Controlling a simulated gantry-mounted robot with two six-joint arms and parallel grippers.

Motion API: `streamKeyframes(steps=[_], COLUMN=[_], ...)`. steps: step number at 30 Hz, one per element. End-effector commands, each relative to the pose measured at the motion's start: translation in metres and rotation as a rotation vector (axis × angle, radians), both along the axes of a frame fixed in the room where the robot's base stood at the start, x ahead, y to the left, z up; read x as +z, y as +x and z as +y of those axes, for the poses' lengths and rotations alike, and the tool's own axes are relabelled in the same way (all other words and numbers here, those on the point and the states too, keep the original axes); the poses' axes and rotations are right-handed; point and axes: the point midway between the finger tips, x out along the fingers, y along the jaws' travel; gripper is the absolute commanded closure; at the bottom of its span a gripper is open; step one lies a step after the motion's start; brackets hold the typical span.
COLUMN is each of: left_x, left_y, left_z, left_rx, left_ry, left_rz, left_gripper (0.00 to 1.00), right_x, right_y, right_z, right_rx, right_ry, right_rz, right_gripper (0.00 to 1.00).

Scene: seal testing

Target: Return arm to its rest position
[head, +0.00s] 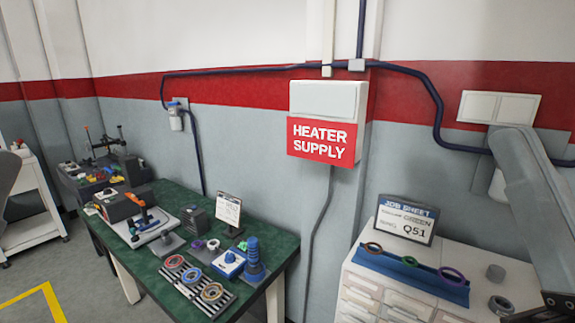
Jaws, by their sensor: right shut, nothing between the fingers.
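My right arm (530,190) comes in at the right edge and reaches down beside the white drawer cabinet (400,270). My right gripper (558,302) shows only as a dark part at the lower right corner, cut off by the frame. It is shut and holds nothing that I can see. My left gripper is not in view. On the cabinet, a blue rack (408,276) carries a brown, a green and a purple ring. A job sheet sign (406,220) reading "GREEN" and "Q51" stands behind the rack.
The green-topped table (270,248) holds tools, rings and a blue stepped post (253,262). A heater supply box (328,100) is on the wall.

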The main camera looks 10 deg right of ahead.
Motion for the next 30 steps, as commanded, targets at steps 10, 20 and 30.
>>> streamKeyframes(steps=[10, 20, 30], left_x=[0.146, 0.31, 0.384], left_y=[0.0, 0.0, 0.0], left_z=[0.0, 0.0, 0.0], left_rx=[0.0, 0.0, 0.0], left_ry=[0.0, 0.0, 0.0], left_rz=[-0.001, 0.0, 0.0], left_gripper=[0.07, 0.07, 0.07], right_x=[0.143, 0.306, 0.38], right_y=[0.004, 0.005, 0.005], right_z=[0.0, -0.001, -0.001], right_rx=[0.08, 0.078, 0.077], right_ry=[0.074, 0.073, 0.073], right_rz=[0.023, 0.024, 0.024], right_gripper=[1.0, 1.0, 1.0])
